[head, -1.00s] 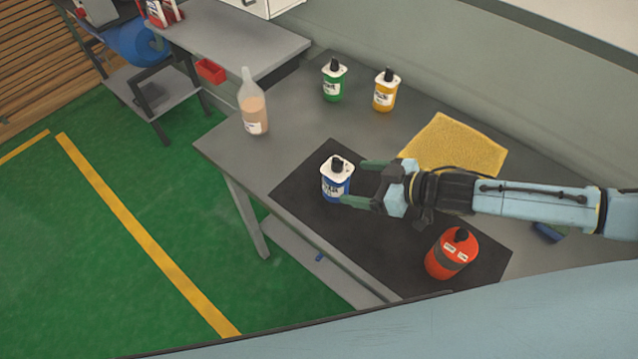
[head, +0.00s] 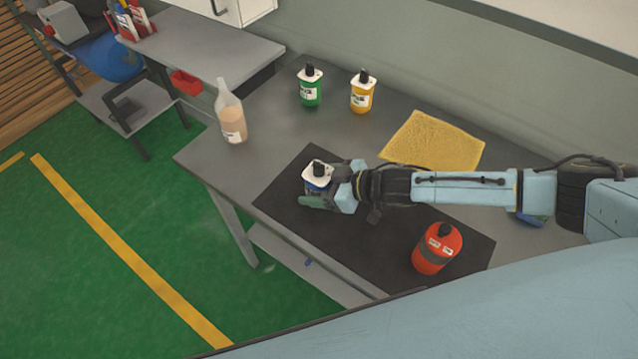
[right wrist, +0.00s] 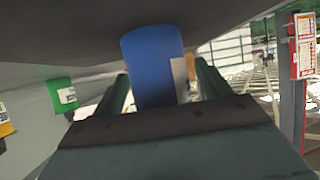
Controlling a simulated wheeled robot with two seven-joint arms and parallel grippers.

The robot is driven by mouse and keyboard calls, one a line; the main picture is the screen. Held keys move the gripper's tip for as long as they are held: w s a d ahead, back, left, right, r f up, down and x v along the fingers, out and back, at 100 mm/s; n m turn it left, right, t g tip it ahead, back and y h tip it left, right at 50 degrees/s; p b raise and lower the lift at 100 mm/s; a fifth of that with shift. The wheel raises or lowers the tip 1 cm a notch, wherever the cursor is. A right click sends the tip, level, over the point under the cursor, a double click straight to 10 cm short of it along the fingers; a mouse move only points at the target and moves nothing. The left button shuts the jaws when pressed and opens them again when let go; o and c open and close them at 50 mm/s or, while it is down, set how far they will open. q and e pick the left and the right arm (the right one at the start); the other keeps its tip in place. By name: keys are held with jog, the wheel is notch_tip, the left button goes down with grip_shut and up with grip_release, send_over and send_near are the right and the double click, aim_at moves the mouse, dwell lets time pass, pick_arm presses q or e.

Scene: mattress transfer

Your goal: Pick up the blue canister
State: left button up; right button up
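The blue canister (head: 318,186), with a white top and black cap, stands upright on the dark mat (head: 285,205). My right gripper (head: 322,184) is around it, one finger on each side, and hides much of its body in the head view. In the right wrist view the blue canister (right wrist: 153,62) is between the two green fingers (right wrist: 160,88), with small gaps visible beside it, so the gripper looks open. My left gripper is not in view.
A red canister (head: 437,250) stands on the mat below my right arm. Green (head: 310,90) and yellow (head: 362,95) canisters and a clear bottle (head: 230,115) stand behind on the grey table (head: 205,155). A yellow cloth (head: 433,142) lies just beyond the arm.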

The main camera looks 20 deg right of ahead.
jog(key=c, duration=1.1)
